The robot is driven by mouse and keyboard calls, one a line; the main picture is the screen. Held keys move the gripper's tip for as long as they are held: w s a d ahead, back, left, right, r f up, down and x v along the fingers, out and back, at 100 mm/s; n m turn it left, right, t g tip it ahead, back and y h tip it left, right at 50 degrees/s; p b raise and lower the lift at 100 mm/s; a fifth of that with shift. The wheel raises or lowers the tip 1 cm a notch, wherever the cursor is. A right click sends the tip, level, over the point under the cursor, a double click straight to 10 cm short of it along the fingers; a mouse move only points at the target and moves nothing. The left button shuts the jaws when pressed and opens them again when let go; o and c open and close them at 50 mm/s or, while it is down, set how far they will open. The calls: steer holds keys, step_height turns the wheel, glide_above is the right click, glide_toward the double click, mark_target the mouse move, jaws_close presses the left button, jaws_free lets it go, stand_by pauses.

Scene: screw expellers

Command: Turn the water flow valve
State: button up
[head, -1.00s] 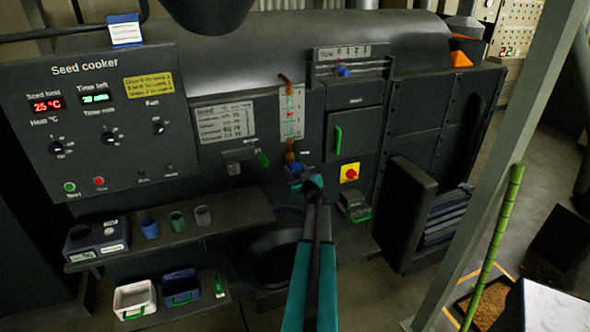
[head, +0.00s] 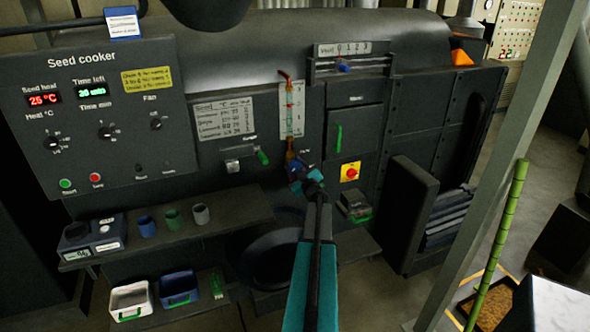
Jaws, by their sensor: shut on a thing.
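The water flow valve, a small blue knob (head: 293,167), sits at the foot of the upright flow gauge (head: 291,112), under a brass fitting. My gripper (head: 303,176) is at the knob and shut on it. My gripper and wrist hide most of the knob, so its angle cannot be told. The gauge is a clear tube with a red mark in front of a pale scale plate.
The seed cooker panel (head: 100,120) is at the left. A sample lever with a green grip (head: 262,157) is close left of the gripper, and a red knob on a yellow plate (head: 350,172) is close right. A shelf (head: 240,212) with cups is below left.

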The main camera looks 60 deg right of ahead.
steer(key=shift+s, duration=0.15)
steer(key=o, duration=1)
steer(key=shift+o, duration=0.2)
steer(key=shift+a, duration=0.1)
steer(key=b+v, duration=0.3)
steer(key=v, duration=1)
steer(key=shift+s, duration=0.25)
steer(key=shift+a, duration=0.15)
